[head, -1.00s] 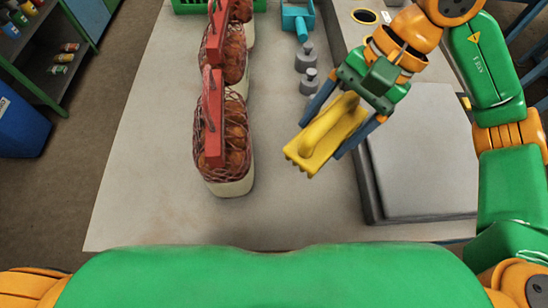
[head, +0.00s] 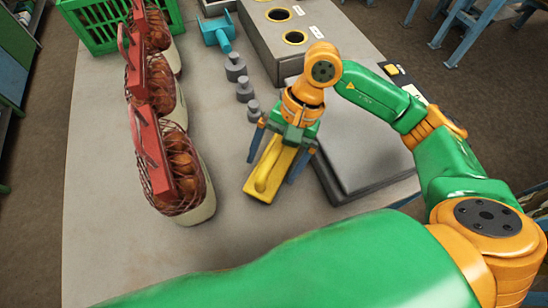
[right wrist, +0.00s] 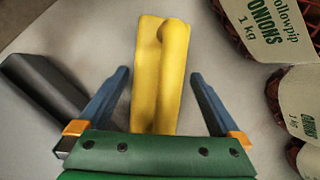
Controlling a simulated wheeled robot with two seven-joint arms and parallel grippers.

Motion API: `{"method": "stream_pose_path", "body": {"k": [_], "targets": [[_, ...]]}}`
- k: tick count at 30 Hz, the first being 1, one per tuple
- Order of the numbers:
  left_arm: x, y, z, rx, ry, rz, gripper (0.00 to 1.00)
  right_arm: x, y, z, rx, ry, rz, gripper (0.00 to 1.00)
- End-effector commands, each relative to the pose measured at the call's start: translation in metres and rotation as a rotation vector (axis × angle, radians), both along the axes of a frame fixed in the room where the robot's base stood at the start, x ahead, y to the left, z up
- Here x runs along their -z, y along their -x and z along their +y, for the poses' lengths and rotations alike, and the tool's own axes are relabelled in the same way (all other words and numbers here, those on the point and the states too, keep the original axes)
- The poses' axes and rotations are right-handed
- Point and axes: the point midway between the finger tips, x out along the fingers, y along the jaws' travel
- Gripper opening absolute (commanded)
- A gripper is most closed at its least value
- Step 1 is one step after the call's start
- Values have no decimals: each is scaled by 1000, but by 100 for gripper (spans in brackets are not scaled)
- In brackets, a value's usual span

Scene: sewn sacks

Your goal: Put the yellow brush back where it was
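The yellow brush (head: 268,178) is on the grey table, left of the flat grey plate. My right gripper (head: 277,162) reaches over it from behind, pointing down. In the right wrist view the brush (right wrist: 160,75) lies between the two blue fingers of the right gripper (right wrist: 160,80). The fingers are spread, with a gap visible on each side of the brush. Whether its underside fully rests on the table is hard to tell. My left gripper is out of view.
Net sacks of onions (head: 180,175) with red tops stand in a row at left. Grey weights (head: 244,90) and a blue tool (head: 217,32) lie behind the brush. A flat grey plate (head: 365,150) is close at right. A green crate (head: 88,28) stands at the back. The table in front is clear.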

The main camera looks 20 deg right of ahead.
Motion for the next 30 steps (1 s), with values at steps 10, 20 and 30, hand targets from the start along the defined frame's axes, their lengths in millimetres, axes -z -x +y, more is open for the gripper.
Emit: {"method": "stream_pose_path", "body": {"k": [10, 20, 30], "targets": [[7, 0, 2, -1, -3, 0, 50, -32, -7, -15, 3, -1, -7, 100], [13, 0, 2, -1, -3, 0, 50, -101, -19, -44, 3, -1, -3, 100], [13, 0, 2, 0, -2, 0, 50, -110, -19, -47, 0, -1, -1, 100]]}}
